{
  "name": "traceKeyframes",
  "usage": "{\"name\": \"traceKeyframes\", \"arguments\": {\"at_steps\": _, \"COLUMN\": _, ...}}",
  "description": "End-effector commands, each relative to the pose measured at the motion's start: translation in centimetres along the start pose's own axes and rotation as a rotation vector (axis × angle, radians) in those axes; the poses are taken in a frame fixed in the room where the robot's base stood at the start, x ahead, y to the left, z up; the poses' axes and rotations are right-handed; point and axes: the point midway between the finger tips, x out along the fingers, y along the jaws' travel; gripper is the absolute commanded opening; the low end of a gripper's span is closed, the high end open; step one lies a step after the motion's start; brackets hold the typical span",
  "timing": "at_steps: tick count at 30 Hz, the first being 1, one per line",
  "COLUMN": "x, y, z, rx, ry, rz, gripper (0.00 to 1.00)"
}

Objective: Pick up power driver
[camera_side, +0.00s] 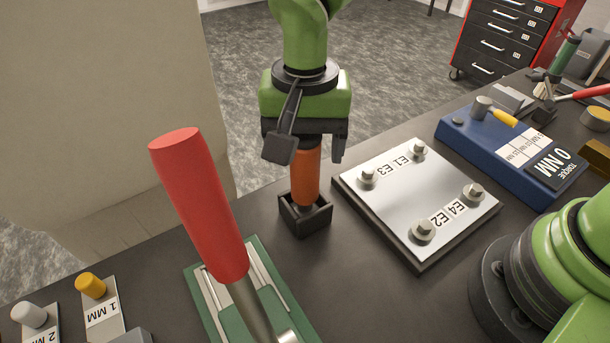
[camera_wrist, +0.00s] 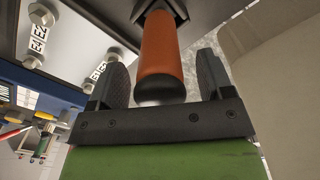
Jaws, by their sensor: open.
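The power driver (camera_side: 306,178) has an orange handle with a dark end and stands upright in a small black square holder (camera_side: 304,219) on the bench. In the wrist view the orange driver (camera_wrist: 160,48) lies between the two dark fingers of my gripper (camera_wrist: 164,80). My gripper (camera_side: 312,150) is open and points down over the driver, with a finger on either side. Gaps show between the driver and both fingers in the wrist view. In the side view, the gripper hides the driver's top.
A metal plate (camera_side: 400,200) with several bolts lies right of the holder. A blue torque unit (camera_side: 480,150) is behind it. A large red-handled tool (camera_side: 200,205) rises in front, over a green base (camera_side: 200,283). Labelled blocks (camera_side: 103,310) sit at front left.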

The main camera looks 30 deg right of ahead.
Motion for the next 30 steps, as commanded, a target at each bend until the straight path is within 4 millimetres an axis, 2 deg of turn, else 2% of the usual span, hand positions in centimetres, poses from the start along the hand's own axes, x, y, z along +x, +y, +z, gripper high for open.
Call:
{"name": "traceKeyframes", "arguments": {"at_steps": 8, "x": 0.5, "y": 0.0, "z": 0.0, "rx": 0.001, "ry": 0.0, "rz": -0.001, "gripper": 0.74}}
{"name": "traceKeyframes", "arguments": {"at_steps": 15, "x": 0.4, "y": 0.0, "z": 0.0, "rx": 0.001, "ry": 0.0, "rz": -0.001, "gripper": 0.21}}
{"name": "traceKeyframes", "arguments": {"at_steps": 25, "x": -0.1, "y": -0.1, "z": -0.1, "rx": 0.0, "ry": 0.003, "rz": -0.006, "gripper": 0.2}}
{"name": "traceKeyframes", "arguments": {"at_steps": 30, "x": -2.6, "y": -0.1, "z": -0.1, "rx": 0.001, "ry": 0.004, "rz": -0.01, "gripper": 0.2}}
